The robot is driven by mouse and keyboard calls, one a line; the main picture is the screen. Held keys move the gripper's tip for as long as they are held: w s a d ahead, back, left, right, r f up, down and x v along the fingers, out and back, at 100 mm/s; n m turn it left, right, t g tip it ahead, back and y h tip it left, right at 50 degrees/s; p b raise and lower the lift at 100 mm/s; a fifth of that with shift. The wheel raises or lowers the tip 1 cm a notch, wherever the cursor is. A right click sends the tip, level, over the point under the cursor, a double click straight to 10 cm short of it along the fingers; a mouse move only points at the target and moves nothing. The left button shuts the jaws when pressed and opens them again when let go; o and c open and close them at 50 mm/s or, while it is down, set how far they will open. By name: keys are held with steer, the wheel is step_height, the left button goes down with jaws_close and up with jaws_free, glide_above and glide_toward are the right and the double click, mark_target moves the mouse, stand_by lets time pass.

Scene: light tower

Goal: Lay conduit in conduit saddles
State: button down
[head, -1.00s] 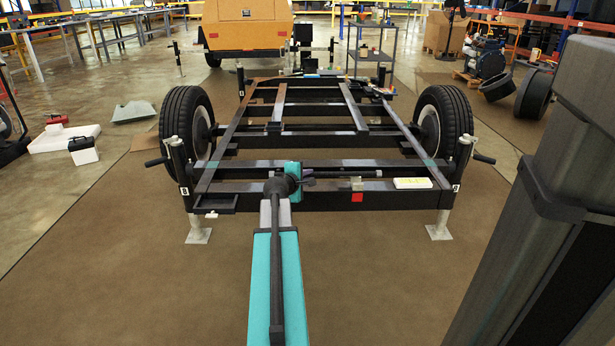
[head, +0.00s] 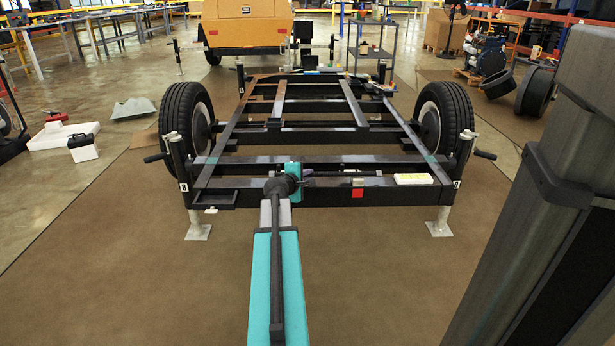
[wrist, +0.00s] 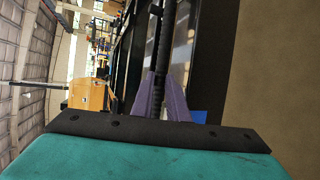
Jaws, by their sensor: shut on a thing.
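The conduit (head: 345,173) is a thin dark rod lying lengthwise along the front crossmember of the black trailer frame. In the wrist view the conduit (wrist: 165,40) is dark and ribbed and runs away from the camera. My gripper (wrist: 163,80) has its two purple-grey fingers shut on it. In the head view my gripper (head: 304,179) is mostly hidden behind my teal wrist, at the conduit's left end. A small light-grey block (head: 357,183), perhaps a saddle, is at the crossmember just below the conduit. I cannot tell whether the conduit touches it or sits in it.
The black trailer frame (head: 260,160) stands on jacks between two wheels. A white-and-yellow box (head: 413,179) lies on the crossmember's right part. A red square (head: 357,193) is on its front face. A small open tray (head: 214,199) is at the front left. The floor in front is clear.

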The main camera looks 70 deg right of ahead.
steer(key=shift+f+b, duration=0.5)
steer(key=shift+f, duration=0.3)
steer(key=c, duration=1.8)
jaws_free()
steer(key=shift+o, duration=0.8)
steer(key=shift+f, duration=0.1)
steer(key=shift+a+f, duration=0.15)
steer(key=shift+a, duration=0.1)
steer(key=r+p+v, duration=0.1)
steer(key=p+v, duration=0.5)
steer(key=v, duration=0.5)
steer(key=shift+r, duration=0.2)
steer(key=p, duration=0.2)
steer(key=a+p, duration=0.1)
steer(key=p, duration=0.2)
steer(key=shift+a+r, duration=0.1)
steer(key=shift+r, duration=0.2)
